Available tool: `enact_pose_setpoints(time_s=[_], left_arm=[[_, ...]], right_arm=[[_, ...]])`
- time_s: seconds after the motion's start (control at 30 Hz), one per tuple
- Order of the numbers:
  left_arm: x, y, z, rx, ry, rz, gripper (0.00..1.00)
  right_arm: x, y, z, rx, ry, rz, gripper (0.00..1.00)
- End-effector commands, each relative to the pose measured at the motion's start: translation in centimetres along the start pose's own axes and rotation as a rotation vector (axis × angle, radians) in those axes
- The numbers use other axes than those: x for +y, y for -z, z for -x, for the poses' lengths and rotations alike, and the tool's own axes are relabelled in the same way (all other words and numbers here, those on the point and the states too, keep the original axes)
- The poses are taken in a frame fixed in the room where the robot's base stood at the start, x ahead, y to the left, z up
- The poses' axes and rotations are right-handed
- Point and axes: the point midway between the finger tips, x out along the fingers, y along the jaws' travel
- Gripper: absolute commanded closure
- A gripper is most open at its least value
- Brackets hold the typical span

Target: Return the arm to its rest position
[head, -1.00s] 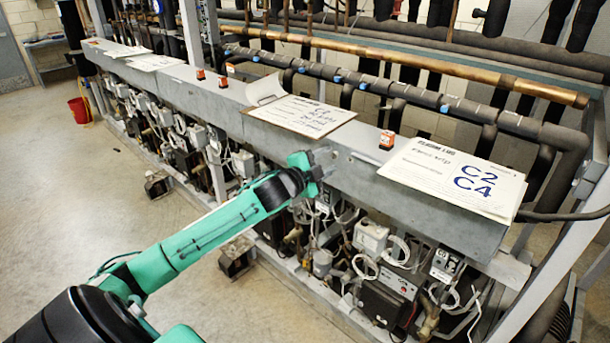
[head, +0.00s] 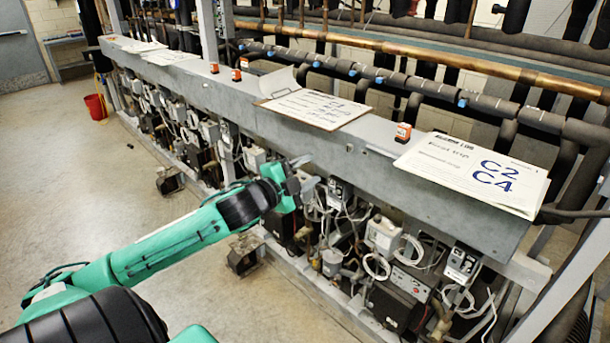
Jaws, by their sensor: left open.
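My left arm comes in from the lower left, green with black joints. Its gripper (head: 303,174) is open and empty, with grey fingers pointing right. It is in front of the grey channel's face, close to its lower edge in the picture. I cannot tell whether it touches anything. My right gripper does not show.
The long grey channel (head: 440,203) carries paper signs, including the C2 C4 sign (head: 475,172) and a clipboard (head: 315,108), and small orange boxes (head: 403,132). Valves, cables and dark compressors (head: 395,305) crowd below. A red bucket (head: 96,106) stands far left. Floor (head: 100,190) at left is clear.

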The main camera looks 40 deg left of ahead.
Motion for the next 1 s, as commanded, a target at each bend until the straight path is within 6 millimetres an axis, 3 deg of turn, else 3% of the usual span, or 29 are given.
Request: enact_pose_setpoints(time_s=[0.77,0.87,1.0], left_arm=[[0.1,-0.1,0.6,-0.002,-0.001,0.001,0.59],[0.9,-1.5,0.3,-0.028,-0.009,0.02,0.59],[5.1,-7.3,-0.3,-0.135,-0.044,0.103,0.59]], right_arm=[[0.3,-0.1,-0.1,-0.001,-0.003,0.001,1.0],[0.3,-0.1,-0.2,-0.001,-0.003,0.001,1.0],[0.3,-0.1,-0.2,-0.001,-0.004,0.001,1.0]])
